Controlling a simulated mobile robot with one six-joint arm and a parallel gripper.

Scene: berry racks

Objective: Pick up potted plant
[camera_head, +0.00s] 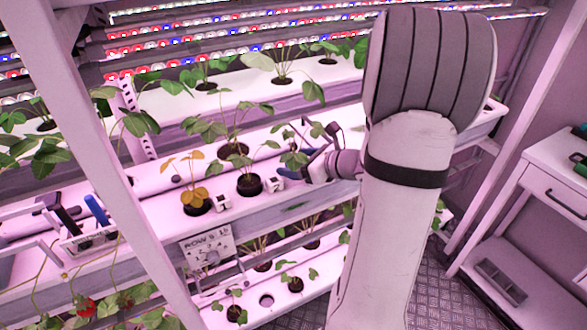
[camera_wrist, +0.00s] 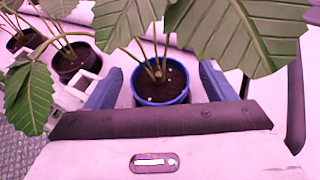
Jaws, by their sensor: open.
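A potted plant with large green leaves stands in a dark pot with a blue rim (camera_wrist: 160,97) in the wrist view. My gripper (camera_wrist: 160,82) is open, with one blue finger on each side of this pot; a gap shows on either side. In the head view my gripper (camera_head: 306,168) reaches left over the middle shelf at a plant's green leaves (camera_head: 293,159); its pot is hidden there. A dark pot with a green plant (camera_head: 249,184) and a pot with a yellowing plant (camera_head: 197,205) stand to its left.
Small white blocks (camera_head: 273,184) stand beside the pots on the white shelf. More plants stand on shelves above and below. A white rack post (camera_head: 125,150) rises at left. A sign (camera_head: 208,247) hangs on the shelf front. A white cabinet (camera_head: 555,180) stands at right.

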